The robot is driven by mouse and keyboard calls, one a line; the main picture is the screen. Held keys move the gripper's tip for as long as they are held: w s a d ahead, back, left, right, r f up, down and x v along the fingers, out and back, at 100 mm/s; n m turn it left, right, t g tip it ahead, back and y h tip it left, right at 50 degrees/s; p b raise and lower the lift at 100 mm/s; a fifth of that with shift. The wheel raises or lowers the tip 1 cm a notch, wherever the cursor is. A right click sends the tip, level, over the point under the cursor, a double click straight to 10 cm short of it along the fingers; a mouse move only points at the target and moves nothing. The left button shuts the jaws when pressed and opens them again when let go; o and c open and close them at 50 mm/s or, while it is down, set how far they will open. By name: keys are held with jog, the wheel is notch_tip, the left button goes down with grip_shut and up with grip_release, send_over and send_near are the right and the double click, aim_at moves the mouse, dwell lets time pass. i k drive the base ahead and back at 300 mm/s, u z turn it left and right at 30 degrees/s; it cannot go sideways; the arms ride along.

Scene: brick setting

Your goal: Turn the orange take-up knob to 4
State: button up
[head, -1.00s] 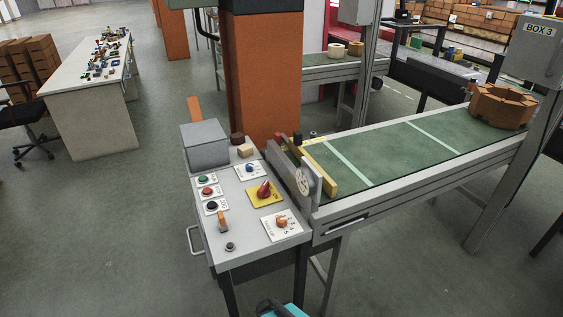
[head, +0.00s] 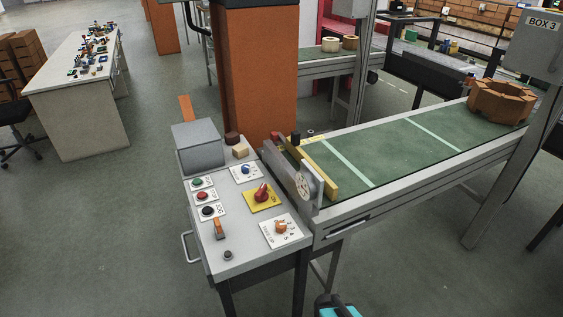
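The orange take-up knob (head: 281,227) sits on a white dial plate (head: 268,234) at the front right of the grey control panel (head: 245,258). Dark markings are printed around the knob, but they are too small for me to read which one it points to. A teal and black part of my arm shows at the bottom edge, in front of the panel and apart from the knob. My gripper itself is not visible.
Nearby are a red knob (head: 262,194) on yellow, a blue knob (head: 245,169), an orange lever (head: 219,228), several buttons and a grey box (head: 197,147). A green conveyor (head: 385,153) adjoins the panel's right side. Floor (head: 110,240) to the left is clear.

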aim_at(280, 226)
jog(key=z, duration=0.4)
jog(key=k, duration=1.5)
jog(key=u, duration=0.85)
jog(key=i, duration=1.6)
jog(key=z, duration=0.35)
